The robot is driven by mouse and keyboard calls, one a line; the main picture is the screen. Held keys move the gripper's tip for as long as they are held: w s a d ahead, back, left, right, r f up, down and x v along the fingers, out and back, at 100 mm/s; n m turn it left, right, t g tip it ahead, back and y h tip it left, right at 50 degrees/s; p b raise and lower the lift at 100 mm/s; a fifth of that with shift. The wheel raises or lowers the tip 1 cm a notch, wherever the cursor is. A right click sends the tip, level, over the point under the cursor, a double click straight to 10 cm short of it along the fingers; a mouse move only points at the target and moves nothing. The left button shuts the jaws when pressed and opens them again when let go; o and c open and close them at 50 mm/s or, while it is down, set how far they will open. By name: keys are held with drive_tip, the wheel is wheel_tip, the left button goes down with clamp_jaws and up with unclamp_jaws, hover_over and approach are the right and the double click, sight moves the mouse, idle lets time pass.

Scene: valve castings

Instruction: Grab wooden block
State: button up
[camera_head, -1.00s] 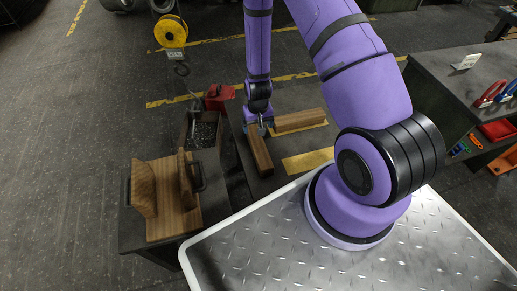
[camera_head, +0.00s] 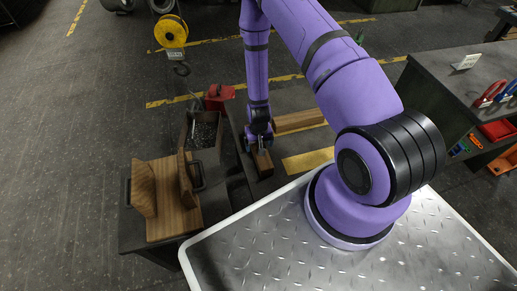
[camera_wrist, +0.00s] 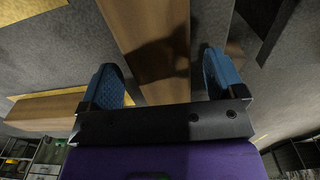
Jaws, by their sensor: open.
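One brown wooden block (camera_head: 263,164) lies lengthwise on the floor beside the dark bench. My gripper (camera_head: 259,146) is over it and hides its far part. In the wrist view the same block (camera_wrist: 150,35) runs between the two blue fingers of my open gripper (camera_wrist: 163,82), with a shadow across it. I cannot tell whether the fingers touch it. A second wooden block (camera_head: 298,121) lies crosswise just beyond and to the right. It seems to show at the left in the wrist view (camera_wrist: 45,112).
A dark bench at left carries a wooden stand (camera_head: 170,205) with upright boards and a bin (camera_head: 203,135) of small dark parts. A red can (camera_head: 219,97) stands behind. A yellow floor patch (camera_head: 307,161) lies right of the near block. A workbench (camera_head: 455,85) stands at right.

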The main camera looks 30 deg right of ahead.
drive_tip(key=shift+f, duration=1.65)
drive_tip(key=c, duration=1.3)
drive_tip(key=shift+o, duration=0.2)
